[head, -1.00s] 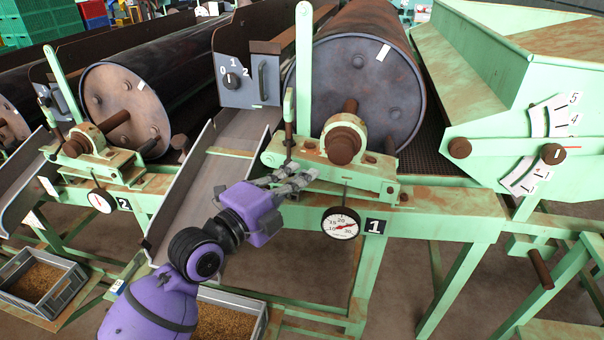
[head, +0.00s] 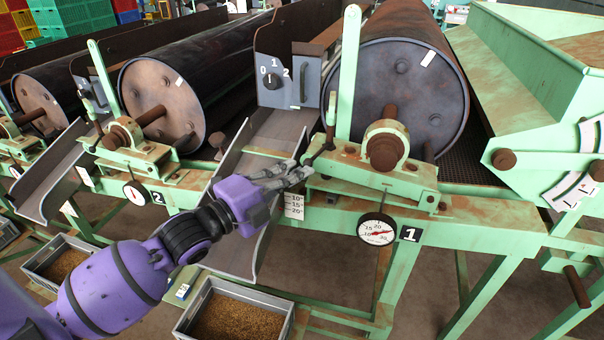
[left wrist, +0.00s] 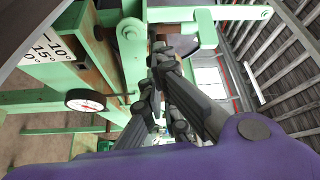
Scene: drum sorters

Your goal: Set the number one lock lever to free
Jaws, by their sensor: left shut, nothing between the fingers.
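The number one drum stand carries a black "1" plate (head: 410,234). A small upright lever (head: 331,110) with a green grip and dark lower rod stands at the left end of its bearing bracket; I take it as the lock lever. A tall flat green lever (head: 349,75) rises just behind it. My left gripper (head: 308,172) is shut and empty, its fingertips close to the small lever's foot; I cannot tell whether they touch. In the left wrist view the closed fingers (left wrist: 160,72) point at the green frame. No free or locked marking is readable. My right gripper is out of view.
The drum (head: 410,85) and a grey switch box (head: 283,80) stand behind. A grey chute (head: 240,170) runs behind my arm. A grain crate (head: 236,315) sits below.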

